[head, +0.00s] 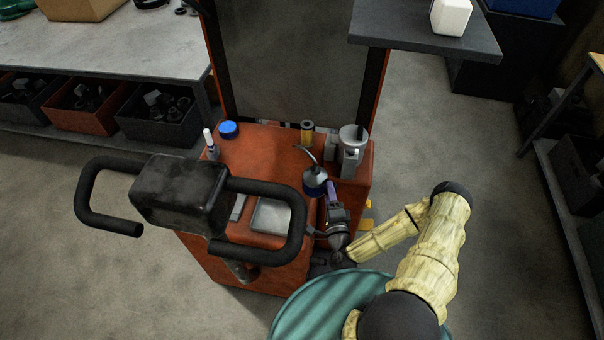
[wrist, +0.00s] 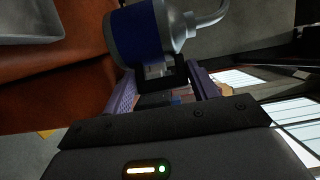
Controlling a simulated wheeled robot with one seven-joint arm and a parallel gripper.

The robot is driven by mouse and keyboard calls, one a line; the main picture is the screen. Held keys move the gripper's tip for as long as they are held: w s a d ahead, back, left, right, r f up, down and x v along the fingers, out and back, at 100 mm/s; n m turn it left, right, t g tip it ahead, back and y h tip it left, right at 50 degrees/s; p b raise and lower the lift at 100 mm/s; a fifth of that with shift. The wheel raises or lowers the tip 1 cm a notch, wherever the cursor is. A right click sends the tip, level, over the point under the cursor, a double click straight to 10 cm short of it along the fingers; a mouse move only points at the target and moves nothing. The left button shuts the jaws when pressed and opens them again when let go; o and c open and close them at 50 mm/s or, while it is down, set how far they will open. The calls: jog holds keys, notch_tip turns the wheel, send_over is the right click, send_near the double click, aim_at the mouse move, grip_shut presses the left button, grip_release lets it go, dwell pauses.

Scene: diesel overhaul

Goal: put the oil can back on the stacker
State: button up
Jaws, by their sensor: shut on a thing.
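The oil can (head: 316,184) has a blue body and a thin curved grey spout. In the head view it is over the right part of the stacker's orange top. The stacker (head: 262,150) is an orange machine with a tall dark mast panel and a black looped tiller handle in front. My gripper (head: 329,190) is shut on the can from the near right side. In the wrist view the can's blue body (wrist: 140,38) stands just beyond the purple fingers, with a dark part between them. I cannot tell whether the can's base touches the stacker top.
On the stacker top are a blue cap (head: 229,129), a white-tipped bottle (head: 209,143), a yellowish cylinder (head: 307,131), a grey metal canister (head: 352,145) and a grey tray (head: 270,217). The tiller handle (head: 180,195) rises at the front left. A dark shelf (head: 425,37) juts in behind.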

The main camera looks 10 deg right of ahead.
aim_at(326, 176)
jog(key=w+r+n+g+y+b, duration=0.1)
jog(key=w+n+y+b, duration=0.4)
jog(key=w+b, duration=1)
jog(key=y+b, duration=0.3)
jog(key=shift+r+g+b, duration=0.35)
jog(key=shift+g+b, duration=0.05)
jog(key=shift+w, duration=0.1)
jog(key=shift+a+f, duration=0.1)
jog(key=shift+f, duration=2.85)
jog(key=shift+f+p, duration=0.3)
jog(key=shift+f, duration=1.8)
